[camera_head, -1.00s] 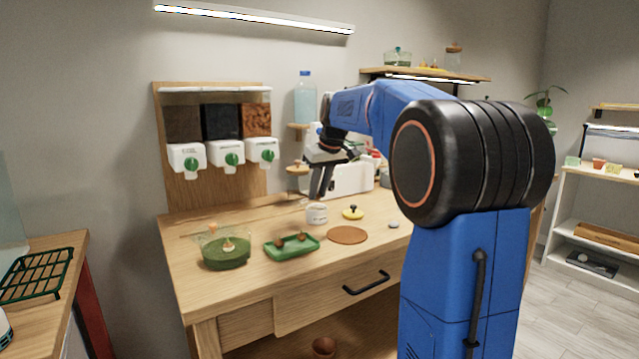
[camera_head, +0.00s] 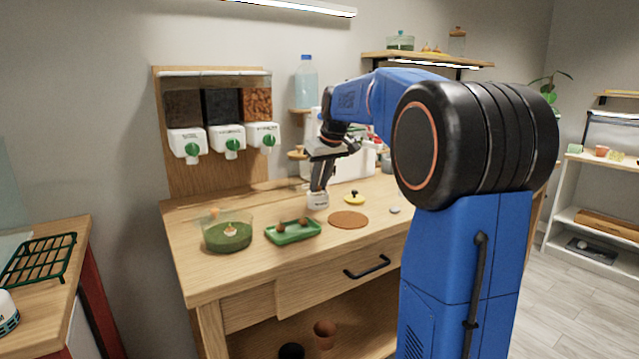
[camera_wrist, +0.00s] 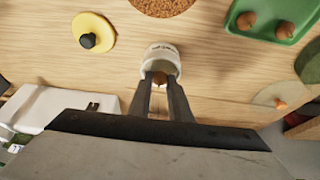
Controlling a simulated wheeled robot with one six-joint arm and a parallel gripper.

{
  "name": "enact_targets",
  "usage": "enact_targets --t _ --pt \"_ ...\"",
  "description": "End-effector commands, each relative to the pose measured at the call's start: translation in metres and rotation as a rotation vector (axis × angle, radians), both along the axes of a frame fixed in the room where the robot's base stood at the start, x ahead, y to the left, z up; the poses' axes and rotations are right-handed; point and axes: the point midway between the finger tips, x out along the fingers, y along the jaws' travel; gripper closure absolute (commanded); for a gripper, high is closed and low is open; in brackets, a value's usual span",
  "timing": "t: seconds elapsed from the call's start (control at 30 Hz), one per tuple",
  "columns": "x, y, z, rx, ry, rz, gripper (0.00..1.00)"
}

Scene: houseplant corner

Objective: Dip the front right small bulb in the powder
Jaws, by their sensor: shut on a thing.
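My gripper (camera_head: 318,190) points down at the white labelled powder cup (camera_head: 318,201) on the workbench. In the wrist view, the gripper (camera_wrist: 160,88) is shut on a small brown bulb (camera_wrist: 160,77), mostly hidden by the fingers. The fingertips and bulb are at the mouth of the cup (camera_wrist: 161,57); I cannot tell whether the bulb touches the powder, which is hidden. Two other brown bulbs sit in the green tray (camera_head: 292,235); one bulb (camera_wrist: 246,21) and another (camera_wrist: 284,29) also show in the wrist view.
A yellow lid with a black knob (camera_head: 354,199) and a round brown mat (camera_head: 348,220) lie near the cup. A clear bowl with green filling (camera_head: 228,236) stands left of the tray. Dispensers (camera_head: 228,140) hang at the back. The bench front is mostly clear.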

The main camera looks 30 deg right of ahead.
Motion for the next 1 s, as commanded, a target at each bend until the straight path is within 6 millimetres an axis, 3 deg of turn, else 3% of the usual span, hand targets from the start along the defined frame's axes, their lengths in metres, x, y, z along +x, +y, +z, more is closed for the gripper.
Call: enact_targets --t 1.0 --pt "0.0 0.0001 -0.0082 0.0 0.001 0.0 1.0"
